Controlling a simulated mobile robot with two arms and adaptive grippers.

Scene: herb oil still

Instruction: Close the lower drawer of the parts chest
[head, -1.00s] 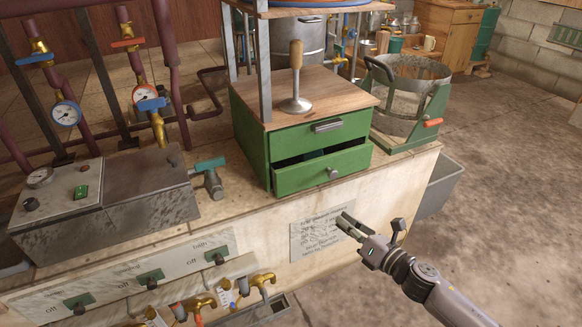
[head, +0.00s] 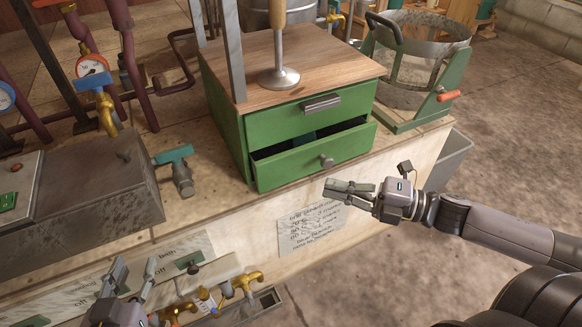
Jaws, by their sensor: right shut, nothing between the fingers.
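The green parts chest (head: 226,125) with a wooden top stands on the bench. Its lower drawer (head: 290,171) is pulled partly out, with a dark gap behind its front and a round knob (head: 327,161) on it. The upper drawer (head: 290,123), with a bar handle, is shut. My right gripper (head: 332,190) is shut and empty, just in front of and below the lower drawer's right part; whether it touches cannot be told. My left gripper (head: 132,270) is at the bottom left, its fingers apart and empty, well away from the chest.
A pestle-like tool (head: 279,78) stands on the chest top. A green-framed metal sieve drum (head: 415,65) is right of the chest. A teal-handled valve (head: 178,170) and a grey metal box (head: 95,190) are to the left.

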